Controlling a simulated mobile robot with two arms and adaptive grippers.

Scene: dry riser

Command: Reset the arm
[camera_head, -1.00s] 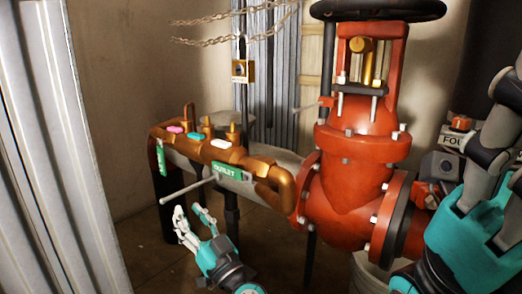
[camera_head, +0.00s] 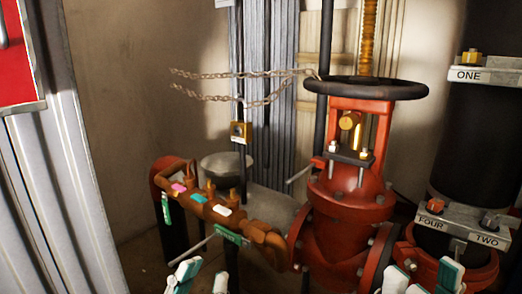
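My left gripper (camera_head: 203,279) shows at the bottom edge, left of centre. Its two white and teal fingertips are apart with nothing between them. Its arm is below the picture. My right gripper (camera_head: 423,281) shows at the bottom edge on the right, in front of the red valve's flange. Its fingertips are apart and nothing shows between them; the rest of it is cut off.
A red valve (camera_head: 340,225) with a black handwheel (camera_head: 365,89) stands right of centre. A brass manifold (camera_head: 190,202) with a green outlet tag lies left. A padlock (camera_head: 240,132) hangs on a chain. A black pipe (camera_head: 485,145) stands right; corrugated metal lines the left.

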